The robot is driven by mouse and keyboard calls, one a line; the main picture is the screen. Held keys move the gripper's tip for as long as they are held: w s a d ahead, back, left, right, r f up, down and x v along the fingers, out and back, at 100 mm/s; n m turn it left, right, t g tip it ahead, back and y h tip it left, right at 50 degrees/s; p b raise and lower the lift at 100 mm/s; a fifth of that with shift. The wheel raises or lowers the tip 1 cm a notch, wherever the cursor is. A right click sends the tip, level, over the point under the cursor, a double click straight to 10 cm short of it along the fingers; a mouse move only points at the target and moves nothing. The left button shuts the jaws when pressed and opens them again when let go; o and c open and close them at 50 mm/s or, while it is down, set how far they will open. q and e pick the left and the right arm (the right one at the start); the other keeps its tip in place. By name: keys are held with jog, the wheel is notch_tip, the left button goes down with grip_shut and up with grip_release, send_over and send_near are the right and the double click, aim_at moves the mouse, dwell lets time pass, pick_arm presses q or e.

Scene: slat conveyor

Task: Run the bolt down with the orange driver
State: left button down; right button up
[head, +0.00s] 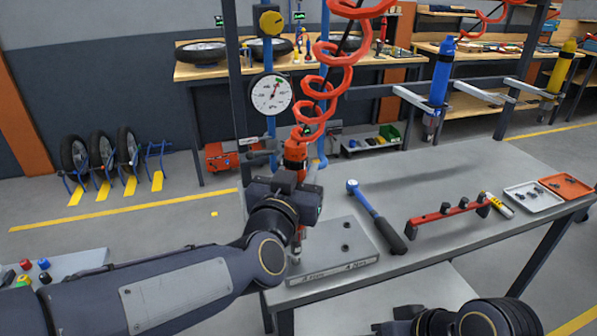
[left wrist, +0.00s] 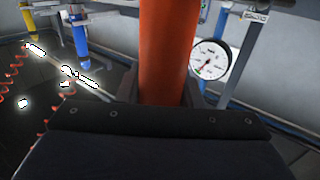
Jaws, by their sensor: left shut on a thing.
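The orange driver (head: 295,155) hangs upright from a red coiled hose above the table's left part. My left gripper (head: 291,186) is shut around its body. The orange body also fills the middle of the left wrist view (left wrist: 166,50). The driver's lower end (head: 297,240) is over the left side of a grey plate (head: 322,238); my arm partly hides it, and I cannot tell whether it touches a bolt. Two small dark bolts or holes (head: 346,247) show on the plate. Part of my right arm, with perhaps its gripper (head: 400,322), shows at the bottom edge.
A blue driver (head: 441,75) hangs behind the table. The table's back middle is clear.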

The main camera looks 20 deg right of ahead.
aim_at(298, 150)
pick_arm(q)
jog(key=shift+f+b, duration=0.45)
jog(key=shift+f, duration=0.25)
dwell(0.6)
jog(key=shift+f, duration=0.75)
dwell(1.7)
jog(key=shift+r, duration=0.1)
jog(key=shift+r, duration=0.15)
jog(key=shift+r+p, duration=0.8)
jog(key=shift+r, duration=0.05)
dwell(0.7)
notch_tip(298, 150, up, 5)
jog(key=p, duration=0.5)
jog(key=shift+r, duration=0.2)
dwell(0.8)
